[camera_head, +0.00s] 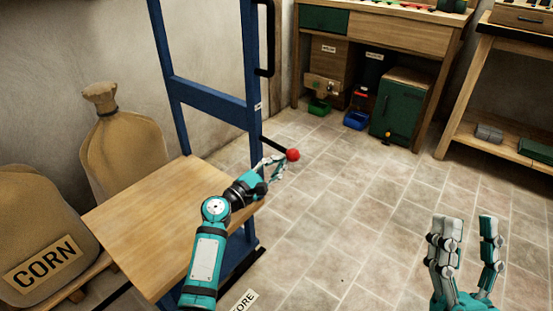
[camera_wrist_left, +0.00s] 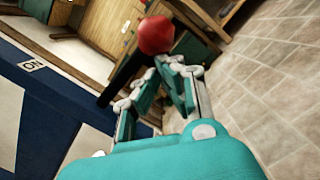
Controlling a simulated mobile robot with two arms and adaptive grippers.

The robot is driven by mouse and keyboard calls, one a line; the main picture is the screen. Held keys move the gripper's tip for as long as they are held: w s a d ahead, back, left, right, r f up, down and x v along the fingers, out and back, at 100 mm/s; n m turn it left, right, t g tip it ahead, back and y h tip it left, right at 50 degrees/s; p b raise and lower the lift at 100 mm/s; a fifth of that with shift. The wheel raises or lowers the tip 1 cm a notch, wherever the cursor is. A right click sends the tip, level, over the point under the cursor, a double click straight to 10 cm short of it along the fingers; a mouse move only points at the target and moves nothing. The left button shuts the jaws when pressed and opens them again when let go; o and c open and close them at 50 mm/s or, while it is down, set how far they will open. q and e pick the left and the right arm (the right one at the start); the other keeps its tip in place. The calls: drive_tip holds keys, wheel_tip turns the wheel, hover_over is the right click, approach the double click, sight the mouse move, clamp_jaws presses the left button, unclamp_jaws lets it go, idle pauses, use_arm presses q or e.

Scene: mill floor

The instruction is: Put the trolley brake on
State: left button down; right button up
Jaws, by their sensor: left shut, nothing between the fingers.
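The trolley has a blue upright frame (camera_head: 215,98) and a wooden deck (camera_head: 150,225). Its brake lever is a black rod (camera_head: 273,145) with a red ball knob (camera_head: 293,155), sticking out to the right from the blue post. In the left wrist view, the red knob (camera_wrist_left: 156,36) is just beyond my fingertips, and an "ON" label (camera_wrist_left: 32,66) is on the blue frame. My left gripper (camera_head: 279,164) is shut and empty beside the knob; I cannot tell whether it touches. My right gripper (camera_head: 466,222) is open and empty at the lower right, away from the trolley.
Corn sacks (camera_head: 40,235) stand left of the trolley. At the back are a workbench (camera_head: 385,28) and a green cabinet (camera_head: 402,108); a wooden shelf unit (camera_head: 500,145) is at the right. The tiled floor (camera_head: 350,210) between is clear.

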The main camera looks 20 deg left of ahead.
sight(280, 149)
drive_tip(key=w+d+f+g+h+p, duration=0.1)
drive_tip(key=w+f+g+h+p, duration=0.1)
drive_tip(key=f+g, duration=0.5)
drive_tip(key=w+f+g+h+p, duration=0.25)
drive_tip(key=f+g, duration=0.25)
drive_tip(key=f, duration=0.5)
use_arm(q)
drive_tip(key=r+n+p, duration=0.1)
drive_tip(key=n, duration=0.1)
drive_tip(key=r+n+p, duration=0.1)
drive_tip(key=r+n, duration=0.1)
drive_tip(key=d+r+n+p, duration=0.1)
drive_tip(key=r, duration=0.1)
drive_tip(key=shift+s+n+t+y+p, duration=0.1)
drive_tip(key=shift+n+t+y+p, duration=0.3)
drive_tip(key=shift+a+r, duration=0.1)
drive_tip(key=shift+r, duration=0.05)
use_arm(e)
drive_tip(key=s+d+f+g+h, duration=0.1)
drive_tip(key=s+d+f+g, duration=0.2)
drive_tip(key=s+f+g, duration=0.2)
drive_tip(key=s+d+f+m+g+h, duration=0.1)
drive_tip(key=s+f+g, duration=0.4)
drive_tip(key=s, duration=0.5)
drive_tip(key=shift+d+f+g+h, duration=0.3)
drive_tip(key=shift+d+g+h, duration=0.25)
drive_tip(key=shift+d, duration=0.45)
drive_tip(key=shift+s, duration=0.1)
